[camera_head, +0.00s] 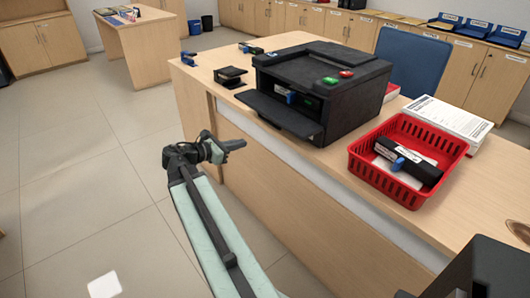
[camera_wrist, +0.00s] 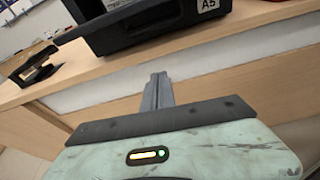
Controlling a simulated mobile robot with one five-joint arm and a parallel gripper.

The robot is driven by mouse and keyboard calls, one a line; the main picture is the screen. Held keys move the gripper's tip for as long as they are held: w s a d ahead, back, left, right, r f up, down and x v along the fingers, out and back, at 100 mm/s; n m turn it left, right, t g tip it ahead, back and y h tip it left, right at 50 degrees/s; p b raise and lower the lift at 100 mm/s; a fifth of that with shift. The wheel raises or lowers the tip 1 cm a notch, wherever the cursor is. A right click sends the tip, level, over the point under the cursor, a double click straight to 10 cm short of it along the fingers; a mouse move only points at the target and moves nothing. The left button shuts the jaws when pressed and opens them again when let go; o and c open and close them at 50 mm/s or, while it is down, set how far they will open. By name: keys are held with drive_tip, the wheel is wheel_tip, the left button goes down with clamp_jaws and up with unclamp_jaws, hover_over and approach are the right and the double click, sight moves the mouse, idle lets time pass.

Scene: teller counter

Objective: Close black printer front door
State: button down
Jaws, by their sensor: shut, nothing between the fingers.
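The black printer (camera_head: 335,80) stands on the wooden counter. Its front door (camera_head: 280,114) is open, folded down and jutting out towards the counter's front edge. A blue part shows inside the opening. My gripper (camera_head: 236,146) is shut and empty, in front of the counter, below and left of the door and apart from it. In the wrist view my shut fingers (camera_wrist: 158,88) point at the counter's front, with the dark printer (camera_wrist: 150,28) above them, cut off by the top edge.
A small black stand (camera_head: 230,76) sits left of the printer. A red basket (camera_head: 408,160) holding a black cartridge is to the right, with a stack of forms (camera_head: 448,120) behind it. A blue chair (camera_head: 410,60) is beyond. The floor left of the counter is clear.

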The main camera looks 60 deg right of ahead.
sight(274, 116)
drive_tip(key=shift+n+g+h, duration=0.3)
drive_tip(key=shift+n+g, duration=0.1)
drive_tip(key=x, duration=0.4)
drive_tip(key=b+x, duration=0.1)
drive_tip(key=x, duration=0.3)
drive_tip(key=b+x, duration=0.1)
drive_tip(key=x, duration=0.3)
drive_tip(key=shift+s+d+r, duration=0.1)
drive_tip(key=shift+s+r, duration=0.15)
drive_tip(key=r+p, duration=0.2)
drive_tip(key=a+r+p, duration=0.1)
drive_tip(key=r+p, duration=0.1)
drive_tip(key=shift+w+r, duration=0.1)
drive_tip(key=shift+w, duration=0.1)
